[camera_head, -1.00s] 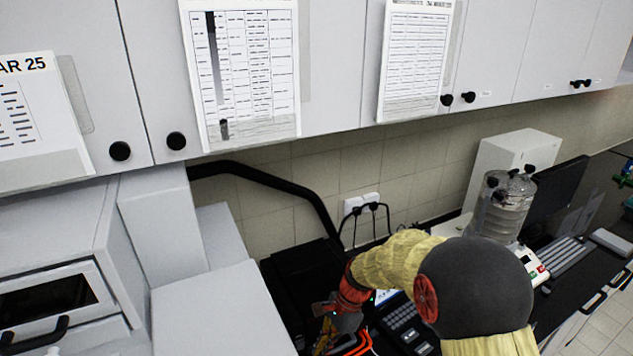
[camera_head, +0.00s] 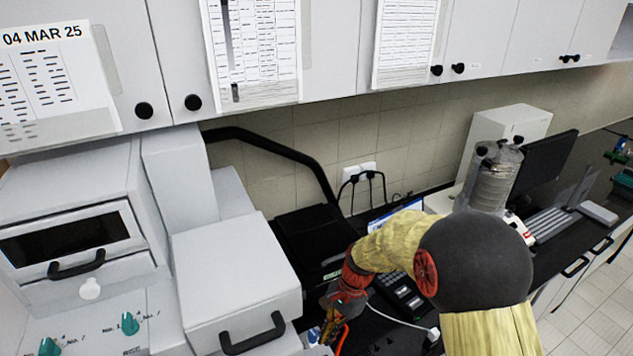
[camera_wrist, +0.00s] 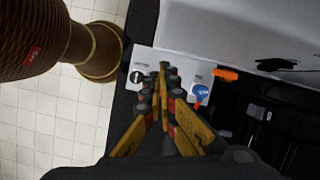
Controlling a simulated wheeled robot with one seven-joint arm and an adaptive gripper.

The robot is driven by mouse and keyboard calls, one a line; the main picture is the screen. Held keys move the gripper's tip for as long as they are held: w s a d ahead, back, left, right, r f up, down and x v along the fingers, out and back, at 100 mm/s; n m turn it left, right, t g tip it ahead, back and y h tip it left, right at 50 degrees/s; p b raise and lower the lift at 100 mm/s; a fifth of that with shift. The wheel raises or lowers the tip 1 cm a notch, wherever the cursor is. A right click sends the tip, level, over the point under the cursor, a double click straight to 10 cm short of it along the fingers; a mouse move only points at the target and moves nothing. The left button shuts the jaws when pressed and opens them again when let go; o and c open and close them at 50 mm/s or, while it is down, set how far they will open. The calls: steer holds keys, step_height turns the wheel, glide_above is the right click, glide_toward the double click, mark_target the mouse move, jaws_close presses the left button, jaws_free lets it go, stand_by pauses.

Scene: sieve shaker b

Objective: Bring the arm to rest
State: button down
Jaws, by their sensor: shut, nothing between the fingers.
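My gripper (camera_wrist: 163,72) shows in the wrist view with its two yellow and grey fingers together at the tips, shut and empty. Beyond the fingertips is a white panel (camera_wrist: 143,66) with a dark round knob on the left and a blue knob (camera_wrist: 200,93) on the right. In the head view my gripper (camera_head: 333,303) hangs low at the front of the bench, beside the grey box with a black handle (camera_head: 235,275). My bent arm covers part of the bench behind it, and the fingertips are hard to make out there.
A sieve stack (camera_head: 495,178) stands at the back right beside a monitor (camera_head: 548,165) and keyboard (camera_head: 552,222). An oven-like unit (camera_head: 75,225) is at the left. Wall cabinets (camera_head: 330,50) hang above. Open tiled floor (camera_wrist: 55,125) shows in the wrist view.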

steer(key=s+d+r+n+t+h+b, duration=0.1)
steer(key=s+d+r+n+t+b, duration=0.2)
steer(key=s+d+b, duration=0.5)
steer(key=s+d+r+n+t+h+b, duration=0.2)
steer(key=s+d+n+t+b, duration=0.3)
steer(key=s+b, duration=0.6)
steer(key=d+r+n+b, duration=0.1)
steer(key=d+b, duration=0.1)
steer(key=shift+s+d+n+b, duration=0.25)
steer(key=shift+d+n+b, duration=0.05)
steer(key=shift+d+b, duration=0.1)
steer(key=shift+r, duration=0.1)
